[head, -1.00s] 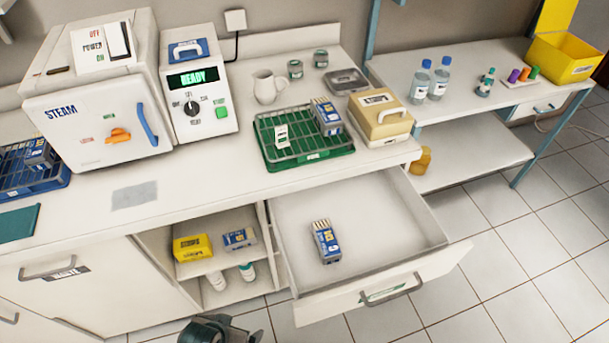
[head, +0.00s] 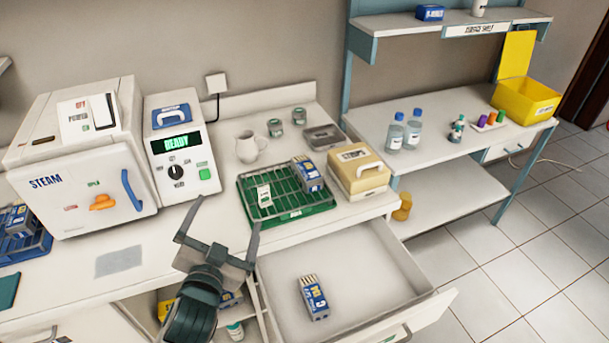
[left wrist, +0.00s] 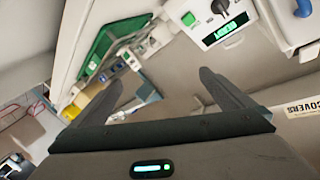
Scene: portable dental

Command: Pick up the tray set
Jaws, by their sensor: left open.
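A blue-and-white pack (head: 313,298), with pale item tops showing, lies in the open drawer (head: 378,262). A similar pack (head: 308,174) stands at the right side of the green wire rack (head: 245,208) on the counter. I cannot read which pack is the tray set. My left gripper (head: 229,211) is open and empty, with its fingers spread over the counter front, left of the green rack and apart from both packs. In the left wrist view the open fingers (left wrist: 162,78) have nothing between them; the green rack shows at upper left. My right gripper is not in view.
The steam machine (head: 80,175) and the READY unit (head: 182,148) stand at the left. A mug (head: 250,147), a grey tin and a beige box (head: 358,172) stand behind and beside the rack. A yellow bin (head: 528,98) is on the side table. The drawer juts out in front.

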